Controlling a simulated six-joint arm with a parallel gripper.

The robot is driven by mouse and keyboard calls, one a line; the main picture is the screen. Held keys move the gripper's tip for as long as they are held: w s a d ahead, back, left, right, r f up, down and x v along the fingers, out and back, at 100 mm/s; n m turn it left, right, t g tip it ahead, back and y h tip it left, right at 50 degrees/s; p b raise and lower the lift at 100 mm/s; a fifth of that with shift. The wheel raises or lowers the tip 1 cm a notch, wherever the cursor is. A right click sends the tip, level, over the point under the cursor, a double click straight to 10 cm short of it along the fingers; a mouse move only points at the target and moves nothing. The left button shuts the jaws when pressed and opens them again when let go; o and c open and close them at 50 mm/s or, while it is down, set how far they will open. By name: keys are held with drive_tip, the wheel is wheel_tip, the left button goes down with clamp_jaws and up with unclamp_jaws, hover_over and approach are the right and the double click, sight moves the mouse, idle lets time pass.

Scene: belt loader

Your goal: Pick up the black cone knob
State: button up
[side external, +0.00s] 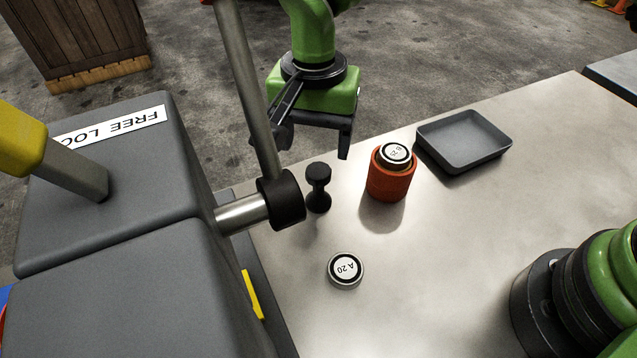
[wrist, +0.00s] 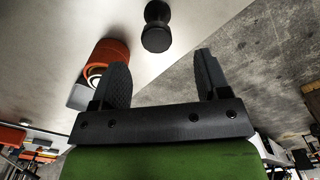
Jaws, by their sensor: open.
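The black cone knob (side external: 318,187) stands upright near the left edge of the metal table, close to the machine's black-collared rod. In the wrist view the knob (wrist: 156,27) is at the top centre, beyond the fingertips. My gripper (side external: 316,146) is above and behind the knob, apart from it. Its two fingers are spread and nothing is between them. In the wrist view my gripper (wrist: 163,72) is also open and empty.
A red-orange cup (side external: 389,184) with a labelled disc in it stands right of the knob. A grey tray (side external: 465,164) lies behind it. A disc marked A 20 (side external: 345,270) lies in front. A metal rod with a black collar (side external: 281,199) is close on the knob's left.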

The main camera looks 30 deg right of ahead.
sight(318, 172)
drive_tip(key=f, duration=0.8)
drive_tip(key=shift+s+d+f, duration=0.1)
drive_tip(key=shift+s+f, duration=0.05)
drive_tip(key=shift+s, duration=0.05)
drive_tip(key=shift+c, duration=0.2)
drive_tip(key=c, duration=1)
